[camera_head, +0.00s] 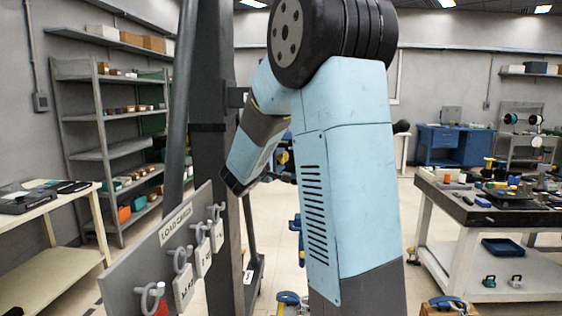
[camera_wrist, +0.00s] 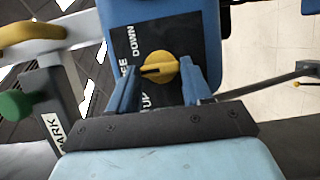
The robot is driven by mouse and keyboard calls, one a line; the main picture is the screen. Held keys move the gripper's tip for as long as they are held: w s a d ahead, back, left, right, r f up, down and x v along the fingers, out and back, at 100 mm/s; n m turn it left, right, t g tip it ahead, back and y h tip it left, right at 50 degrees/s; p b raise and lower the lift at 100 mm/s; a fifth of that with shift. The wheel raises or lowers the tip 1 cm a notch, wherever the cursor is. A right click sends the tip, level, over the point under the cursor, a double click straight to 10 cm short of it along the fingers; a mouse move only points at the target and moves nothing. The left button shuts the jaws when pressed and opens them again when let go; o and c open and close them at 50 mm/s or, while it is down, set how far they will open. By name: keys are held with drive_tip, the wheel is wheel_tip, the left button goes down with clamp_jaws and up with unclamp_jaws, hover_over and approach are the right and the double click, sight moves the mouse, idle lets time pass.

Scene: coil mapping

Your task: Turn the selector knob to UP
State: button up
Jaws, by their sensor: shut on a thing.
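The yellow selector knob (camera_wrist: 160,65) is on a blue panel (camera_wrist: 210,30) with a black label plate (camera_wrist: 145,33) in the wrist view. Its dark pointer mark faces left, towards a partly hidden word ending in "EE". "DOWN" reads above that word and "UP" below it, near my gripper. My gripper (camera_wrist: 161,74) has its two blue fingers on either side of the knob, shut on it. In the head view my own arm fills the middle, and I cannot make out the knob or the fingers there.
Left of the panel are a yellow handle (camera_wrist: 30,34), a green knob (camera_wrist: 15,104) and a partly covered "PARK" label (camera_wrist: 55,133). A dark rod (camera_wrist: 265,85) lies right. A "LOAD CARDS" board (camera_head: 130,285) stands front left in the head view, a workbench (camera_head: 455,205) right.

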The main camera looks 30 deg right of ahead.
drive_tip(key=shift+d+f, duration=0.1)
drive_tip(key=shift+d, duration=0.2)
drive_tip(key=shift+a+f, duration=0.1)
drive_tip(key=shift+a, duration=0.15)
drive_tip(key=n, duration=0.3)
drive_tip(key=n+t, duration=0.1)
drive_tip(key=shift+f+h, duration=0.3)
drive_tip(key=shift+h, duration=0.1)
drive_tip(key=shift+s+f+n+t, duration=0.1)
drive_tip(key=shift+n+t, duration=0.3)
drive_tip(key=shift+n, duration=0.75)
drive_tip(key=shift+s+f+n+t, duration=0.1)
drive_tip(key=shift+n+t, duration=0.3)
drive_tip(key=shift+n, duration=0.75)
drive_tip(key=o, duration=0.8)
drive_tip(key=shift+w+d, duration=0.1)
drive_tip(key=shift+o, duration=1.3)
drive_tip(key=shift+r, duration=0.15)
